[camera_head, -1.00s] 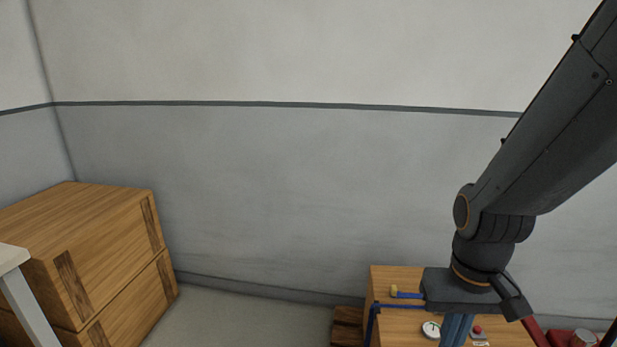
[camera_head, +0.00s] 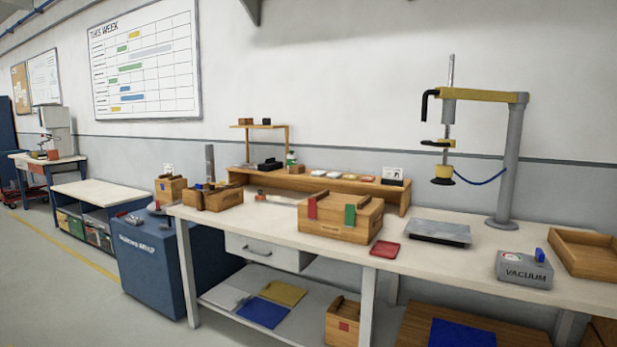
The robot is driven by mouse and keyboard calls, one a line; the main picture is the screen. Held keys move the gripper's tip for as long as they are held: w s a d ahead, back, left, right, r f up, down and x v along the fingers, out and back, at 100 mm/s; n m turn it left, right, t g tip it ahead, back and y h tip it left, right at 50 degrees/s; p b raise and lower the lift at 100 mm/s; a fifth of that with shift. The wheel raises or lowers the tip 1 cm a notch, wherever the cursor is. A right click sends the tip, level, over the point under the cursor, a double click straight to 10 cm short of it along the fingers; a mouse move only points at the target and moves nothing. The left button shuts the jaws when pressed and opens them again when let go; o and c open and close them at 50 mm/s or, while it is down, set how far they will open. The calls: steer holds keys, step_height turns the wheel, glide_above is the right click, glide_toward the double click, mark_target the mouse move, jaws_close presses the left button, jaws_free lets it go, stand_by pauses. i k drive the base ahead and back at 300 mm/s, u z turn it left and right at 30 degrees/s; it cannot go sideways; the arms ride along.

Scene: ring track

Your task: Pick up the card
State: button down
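A small white card with dark marks (camera_head: 393,173) stands upright at the right end of the wooden riser shelf (camera_head: 345,186) on the long workbench. Another small white card (camera_head: 168,169) shows farther left, above a wooden box. Small flat pieces, white (camera_head: 334,174) and orange (camera_head: 366,178), lie along the shelf. They are too small to tell whether any is a card, and I cannot tell which item is the task's card. My gripper and arm are not in view.
The workbench (camera_head: 400,262) carries a wooden box with red and green tabs (camera_head: 341,217), a red tray (camera_head: 385,249), a grey plate (camera_head: 440,232), a vacuum unit (camera_head: 524,269) and a lifting post (camera_head: 512,150). A blue cabinet (camera_head: 152,265) stands left. Floor at lower left is clear.

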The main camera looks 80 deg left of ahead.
mark_target(388, 172)
steer(key=u, duration=2.65)
steer(key=i, duration=2.2)
steer(key=z, duration=0.3)
